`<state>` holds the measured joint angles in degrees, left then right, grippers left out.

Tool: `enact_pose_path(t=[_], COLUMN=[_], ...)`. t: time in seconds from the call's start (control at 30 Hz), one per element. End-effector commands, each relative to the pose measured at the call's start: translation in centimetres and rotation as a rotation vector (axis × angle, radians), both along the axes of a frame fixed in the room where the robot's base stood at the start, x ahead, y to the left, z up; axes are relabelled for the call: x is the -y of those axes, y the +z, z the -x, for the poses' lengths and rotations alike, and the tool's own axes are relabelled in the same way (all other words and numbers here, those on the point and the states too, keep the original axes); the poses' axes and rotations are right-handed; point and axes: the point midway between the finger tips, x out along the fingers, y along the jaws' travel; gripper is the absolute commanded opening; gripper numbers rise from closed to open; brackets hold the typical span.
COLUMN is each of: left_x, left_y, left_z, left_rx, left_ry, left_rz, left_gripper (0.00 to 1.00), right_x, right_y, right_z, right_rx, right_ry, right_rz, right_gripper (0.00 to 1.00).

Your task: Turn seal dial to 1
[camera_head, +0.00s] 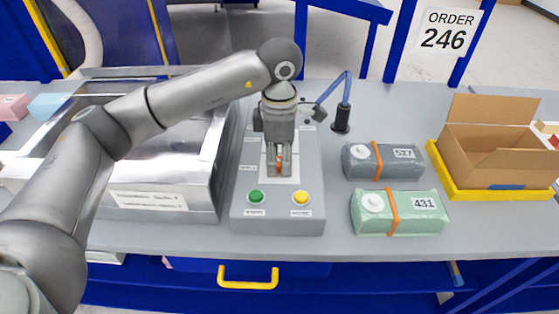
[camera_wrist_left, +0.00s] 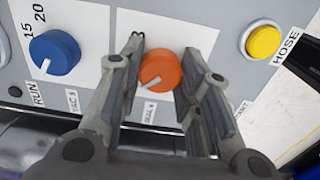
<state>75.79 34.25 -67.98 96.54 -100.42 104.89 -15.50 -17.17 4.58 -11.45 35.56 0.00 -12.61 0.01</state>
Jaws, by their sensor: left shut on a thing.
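The orange seal dial (camera_wrist_left: 160,72) sits on a white panel between the fingers of my left gripper (camera_wrist_left: 161,50) in the left wrist view. A white pointer line on the dial points to the lower left of that view. A "SEAL s" label is beside it; its scale numbers are hidden by the fingers. In the head view my left gripper (camera_head: 279,170) reaches down onto the grey control box (camera_head: 236,190), shut on the dial, with a bit of orange showing between the fingers. My right gripper is not in view.
A blue dial (camera_wrist_left: 55,52) and a yellow button (camera_wrist_left: 263,41) flank the orange dial. A green button (camera_head: 257,197) is at the box's front. A metal chamber (camera_head: 200,175) stands left. Packs 527 (camera_head: 385,162) and 431 (camera_head: 415,215) and an open carton (camera_head: 490,160) lie right.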

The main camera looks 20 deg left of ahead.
Motion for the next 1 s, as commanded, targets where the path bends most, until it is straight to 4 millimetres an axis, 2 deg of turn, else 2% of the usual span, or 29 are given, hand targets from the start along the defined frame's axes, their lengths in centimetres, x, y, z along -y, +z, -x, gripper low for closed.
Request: enact_pose_path(t=[0.5, 0.53, 0.67, 0.7, 1.0], left_x=[-0.03, -0.03, -0.03, -0.03, -0.02], left_y=[0.12, 0.12, 0.1, 0.08, 0.15], left_z=[-0.07, -0.07, -0.06, -0.06, -0.03], left_rx=[0.002, 0.002, 0.002, 0.001, 0.001], left_ry=[0.022, 0.022, 0.021, 0.02, 0.019], left_rz=[0.0, 0.0, 0.0, 0.001, 0.0], left_gripper=[0.08, 0.36, 0.53, 0.55, 0.55], right_x=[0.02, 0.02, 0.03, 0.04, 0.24], right_y=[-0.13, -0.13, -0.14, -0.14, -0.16], right_z=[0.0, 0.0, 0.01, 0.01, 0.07], right_rx=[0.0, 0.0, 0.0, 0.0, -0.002], right_ry=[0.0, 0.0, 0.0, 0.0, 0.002], right_rz=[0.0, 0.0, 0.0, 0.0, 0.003], right_gripper=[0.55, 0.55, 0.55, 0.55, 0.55])
